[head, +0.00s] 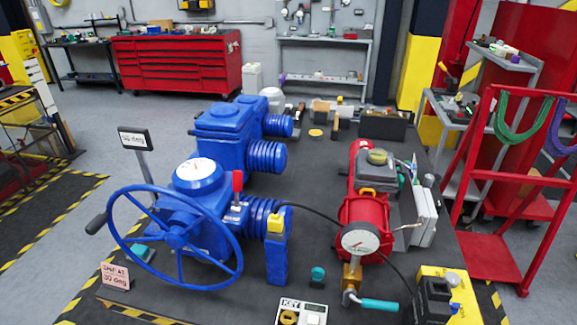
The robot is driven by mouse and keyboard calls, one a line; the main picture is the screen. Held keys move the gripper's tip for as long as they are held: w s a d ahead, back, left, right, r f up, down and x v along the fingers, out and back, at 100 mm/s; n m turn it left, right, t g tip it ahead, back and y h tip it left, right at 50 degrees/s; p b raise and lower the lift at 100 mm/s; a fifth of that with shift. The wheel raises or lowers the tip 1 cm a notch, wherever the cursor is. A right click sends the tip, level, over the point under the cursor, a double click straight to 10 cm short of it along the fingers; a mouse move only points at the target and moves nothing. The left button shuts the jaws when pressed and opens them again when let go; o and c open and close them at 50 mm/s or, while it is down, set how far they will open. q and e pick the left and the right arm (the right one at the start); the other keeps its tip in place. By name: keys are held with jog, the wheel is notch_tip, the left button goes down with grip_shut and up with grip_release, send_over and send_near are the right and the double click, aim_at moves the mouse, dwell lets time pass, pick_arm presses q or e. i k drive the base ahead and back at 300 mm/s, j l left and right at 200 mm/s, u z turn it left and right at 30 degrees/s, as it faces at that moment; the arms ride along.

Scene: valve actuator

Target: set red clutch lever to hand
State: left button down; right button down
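The red clutch lever (238,184) stands roughly upright on the blue valve actuator (207,208), just right of its white-topped dial (195,170). The lever has a red grip above a short pale shaft. Any hand or motor marking beside it is too small to read. A large blue handwheel (176,237) with a dark knob (97,223) faces the front left of the actuator. Neither of my grippers shows in the head view.
A red cylinder unit (365,205) stands further right. Small signs (115,276) and a key box (300,312) sit along the front.

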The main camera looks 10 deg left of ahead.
aim_at(237, 174)
jog(key=j+z, duration=0.35)
jog(key=j, duration=0.15)
jog(key=j+z, duration=0.4)
jog(key=j, duration=0.15)
jog(key=j+z, duration=0.35)
jog(key=j, duration=0.2)
jog(key=k+j+z, duration=0.2)
jog(key=j+z, duration=0.15)
jog(key=k+j, duration=0.15)
jog(key=j, duration=0.2)
jog(key=k+j, duration=0.1)
jog(key=j, duration=0.3)
jog(key=k+j+z, duration=0.1)
jog(key=j, duration=0.25)
jog(key=k+j, duration=0.2)
jog(key=j, duration=0.2)
jog(key=k+j, duration=0.15)
jog(key=j, duration=0.2)
jog(key=k+j, duration=0.1)
jog(key=j, duration=0.25)
jog(key=z, duration=0.05)
